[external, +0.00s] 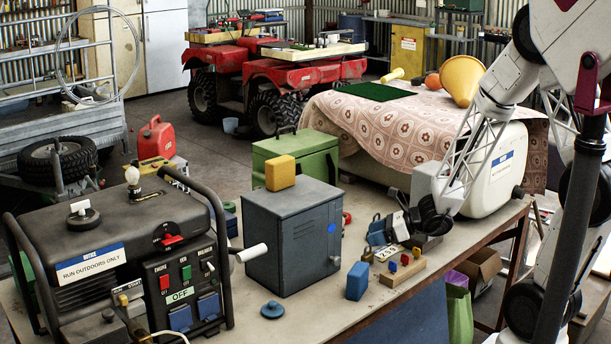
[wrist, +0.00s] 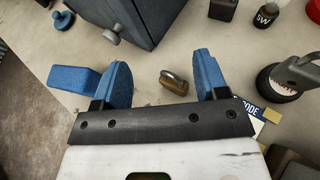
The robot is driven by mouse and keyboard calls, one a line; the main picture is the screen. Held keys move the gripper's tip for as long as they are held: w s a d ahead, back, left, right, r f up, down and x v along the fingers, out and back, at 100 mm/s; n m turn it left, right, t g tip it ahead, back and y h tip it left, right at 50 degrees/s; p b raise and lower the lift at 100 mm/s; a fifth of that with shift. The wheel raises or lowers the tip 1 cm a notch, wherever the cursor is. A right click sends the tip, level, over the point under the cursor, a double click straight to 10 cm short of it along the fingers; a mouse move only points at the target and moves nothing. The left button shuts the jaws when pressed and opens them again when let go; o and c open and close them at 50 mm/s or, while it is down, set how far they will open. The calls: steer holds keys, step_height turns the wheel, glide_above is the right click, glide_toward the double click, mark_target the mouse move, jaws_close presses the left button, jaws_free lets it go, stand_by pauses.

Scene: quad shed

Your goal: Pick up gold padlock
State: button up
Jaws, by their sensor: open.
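The gold padlock (wrist: 176,82) is small and brassy with a grey shackle. It lies on the workbench top in the wrist view, between my two blue fingers in the picture. My gripper (wrist: 163,70) is open, with a finger on either side and a gap to the padlock on both sides. How high the fingers are above the bench is hard to tell. In the external view my gripper (external: 388,230) is low over the bench, right of the grey metal box. A small brassy shape just below the fingers there looks like the padlock (external: 368,257).
A blue block (wrist: 73,80) is close beside my left finger. The grey box (external: 293,237) stands behind it. A wooden block with coloured pegs (external: 403,271) is near the bench edge.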

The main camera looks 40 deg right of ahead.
steer(key=shift+f, duration=0.4)
steer(key=shift+f, duration=0.8)
steer(key=shift+w+a+f, duration=0.15)
steer(key=shift+f, duration=0.4)
steer(key=shift+w+a+f, duration=0.1)
steer(key=shift+w+f, duration=0.05)
steer(key=shift+f, duration=0.4)
steer(key=shift+x, duration=1.1)
steer(key=shift+c, duration=0.2)
steer(key=c, duration=0.8)
steer(key=shift+r, duration=5)
